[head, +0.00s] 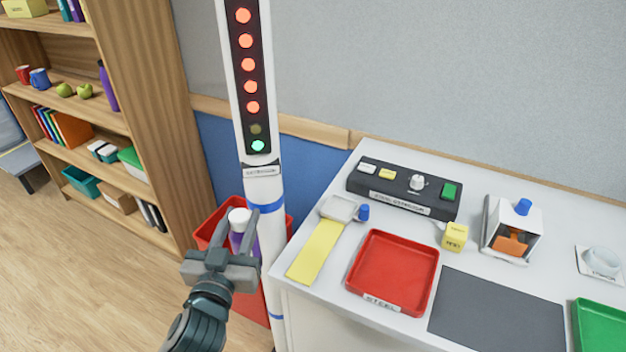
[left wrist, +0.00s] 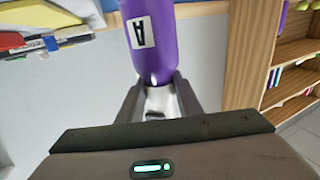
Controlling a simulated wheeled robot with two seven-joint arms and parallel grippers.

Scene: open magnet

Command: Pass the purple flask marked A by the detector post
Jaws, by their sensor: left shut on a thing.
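My left gripper (head: 236,252) is shut on the purple flask (head: 243,241), which has a white top in the head view. In the left wrist view the flask (left wrist: 168,45) shows a white label marked A, and my fingers (left wrist: 157,100) close at its near end. The white detector post (head: 264,185) stands upright, and the flask is just left of it in the head view. I cannot tell the gap between them. Several red lamps (head: 248,65) and the bottom green lamp (head: 258,146) glow on the post. My right gripper is not in view.
A red bin (head: 207,226) stands behind the flask. At right, a white table holds a red tray marked STEEL (head: 395,270), a dark control box (head: 400,190) and a green tray (head: 600,328). A wooden bookcase (head: 150,120) with another purple bottle (head: 108,88) is at left. Floor there is clear.

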